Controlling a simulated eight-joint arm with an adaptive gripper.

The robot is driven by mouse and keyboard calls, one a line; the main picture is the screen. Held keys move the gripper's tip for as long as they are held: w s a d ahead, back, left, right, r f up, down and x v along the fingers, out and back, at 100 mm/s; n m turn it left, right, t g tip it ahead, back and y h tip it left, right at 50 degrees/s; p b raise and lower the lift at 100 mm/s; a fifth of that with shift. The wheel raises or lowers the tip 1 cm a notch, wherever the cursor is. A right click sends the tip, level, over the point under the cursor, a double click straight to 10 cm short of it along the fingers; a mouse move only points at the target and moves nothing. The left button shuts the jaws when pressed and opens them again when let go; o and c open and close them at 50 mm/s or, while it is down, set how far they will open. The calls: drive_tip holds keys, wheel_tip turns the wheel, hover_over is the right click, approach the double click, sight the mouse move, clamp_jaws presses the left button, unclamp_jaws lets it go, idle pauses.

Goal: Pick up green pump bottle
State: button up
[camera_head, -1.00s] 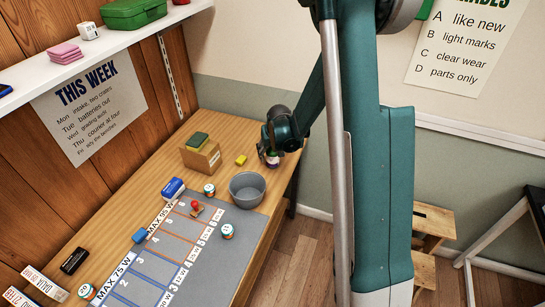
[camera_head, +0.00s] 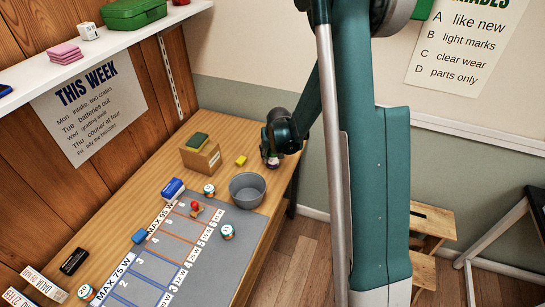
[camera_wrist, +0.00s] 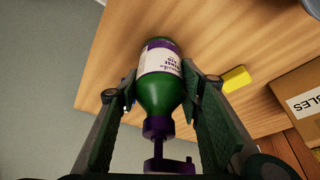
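The green pump bottle (camera_wrist: 163,92) has a white and purple label and a purple neck and pump. In the wrist view it sits between the two fingers of my gripper (camera_wrist: 160,82), whose tips meet its sides. My gripper appears shut on its body. In the head view, the bottle (camera_head: 273,162) is a small shape below my wrist at the table's far right corner, and most of it is hidden. Whether its base touches the table is not clear.
A yellow block (camera_wrist: 236,79) and a cardboard box (camera_wrist: 300,98) lie right of the bottle in the wrist view. A grey bowl (camera_head: 247,190) stands nearer on the wooden table (camera_head: 225,130). The table edge is close beside the bottle.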

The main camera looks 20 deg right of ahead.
drive_tip(key=shift+c, duration=1.3)
drive_tip(key=shift+r, duration=0.1)
drive_tip(key=shift+r+p, duration=0.6)
drive_tip(key=shift+r, duration=4.35)
